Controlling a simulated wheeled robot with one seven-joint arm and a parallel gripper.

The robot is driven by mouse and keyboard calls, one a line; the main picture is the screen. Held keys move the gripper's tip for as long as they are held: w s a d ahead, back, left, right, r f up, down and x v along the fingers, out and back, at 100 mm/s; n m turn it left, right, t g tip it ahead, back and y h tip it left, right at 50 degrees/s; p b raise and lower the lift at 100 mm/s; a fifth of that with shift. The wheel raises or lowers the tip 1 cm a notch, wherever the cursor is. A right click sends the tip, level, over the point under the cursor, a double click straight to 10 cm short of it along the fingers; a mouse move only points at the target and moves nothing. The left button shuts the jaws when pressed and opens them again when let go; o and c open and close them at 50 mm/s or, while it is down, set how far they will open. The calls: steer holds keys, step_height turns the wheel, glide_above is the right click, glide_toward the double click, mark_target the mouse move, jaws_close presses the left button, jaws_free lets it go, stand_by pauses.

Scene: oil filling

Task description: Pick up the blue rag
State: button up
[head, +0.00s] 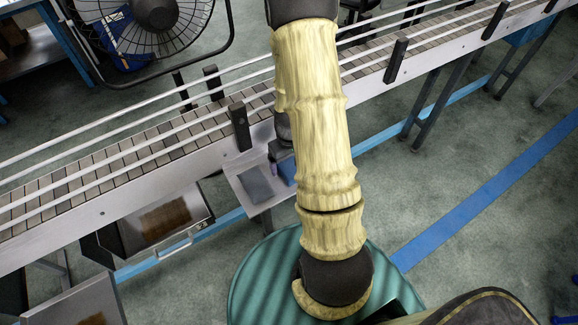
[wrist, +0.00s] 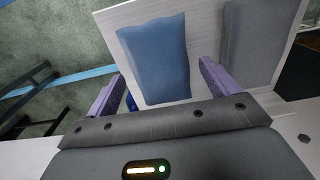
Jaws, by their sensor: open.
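The blue rag (wrist: 155,58) lies flat on a pale shelf (wrist: 205,30) in the wrist view. In the head view the rag (head: 286,170) shows only in part, beside my arm, on the small shelf under the conveyor. My gripper (wrist: 160,72) is open, with its two purple fingers spread to either side of the rag's near part in the picture. The fingers look above the rag and apart from it; the exact gap cannot be told. In the head view my arm hides most of the gripper.
A grey cloth-like piece (wrist: 248,45) lies right of the rag on the same shelf. The conveyor (head: 130,155) with rails runs just above the shelf. A fan (head: 150,20) stands behind it, a green round drum top (head: 255,285) in front. Open drawers (head: 160,222) are at left.

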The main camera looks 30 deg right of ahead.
steer(key=shift+f, duration=0.55)
steer(key=c, duration=1.1)
